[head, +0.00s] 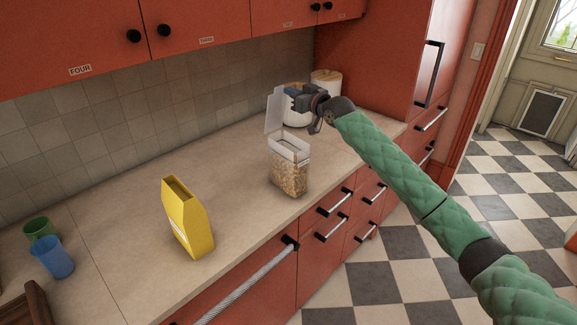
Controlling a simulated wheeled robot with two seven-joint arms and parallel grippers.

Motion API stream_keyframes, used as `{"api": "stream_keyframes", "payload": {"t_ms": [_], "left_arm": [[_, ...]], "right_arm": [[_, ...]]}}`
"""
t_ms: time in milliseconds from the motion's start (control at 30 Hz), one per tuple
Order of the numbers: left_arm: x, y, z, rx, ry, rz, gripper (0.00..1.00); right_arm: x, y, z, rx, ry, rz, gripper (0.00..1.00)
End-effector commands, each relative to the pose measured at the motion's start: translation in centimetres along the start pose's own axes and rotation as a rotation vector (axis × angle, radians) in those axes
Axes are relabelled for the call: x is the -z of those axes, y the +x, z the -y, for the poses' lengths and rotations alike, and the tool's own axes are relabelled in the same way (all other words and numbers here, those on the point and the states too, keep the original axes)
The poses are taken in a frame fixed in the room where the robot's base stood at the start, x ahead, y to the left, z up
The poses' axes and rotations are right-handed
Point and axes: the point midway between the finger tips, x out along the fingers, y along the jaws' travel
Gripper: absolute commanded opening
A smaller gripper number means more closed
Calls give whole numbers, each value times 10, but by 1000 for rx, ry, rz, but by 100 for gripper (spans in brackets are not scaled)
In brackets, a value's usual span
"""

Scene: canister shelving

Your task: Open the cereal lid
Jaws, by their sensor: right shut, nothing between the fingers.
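The cereal container (288,172) stands upright on the counter, clear-walled and filled with cereal, with a label near its top. Its lid (275,112) is open and stands up at the container's left back side. My right gripper (290,94) is shut and empty. It is just above and to the right of the raised lid; I cannot tell whether they touch. My left gripper is not in view.
A yellow box (188,222) stands open-topped on the counter, left of the container. A green cup (40,232) and a blue cup (52,258) are at far left. White canisters (326,82) stand behind my right gripper. Red cabinets (215,25) hang above.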

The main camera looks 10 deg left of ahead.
Motion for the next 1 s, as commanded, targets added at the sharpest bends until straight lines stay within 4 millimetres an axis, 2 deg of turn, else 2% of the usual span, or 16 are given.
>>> {"api": "stream_keyframes", "payload": {"t_ms": [267,1000], "left_arm": [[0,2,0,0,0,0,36],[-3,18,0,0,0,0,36]], "right_arm": [[0,4,0,0,0,0,0],[2,40,0,1,0,0,0]]}}
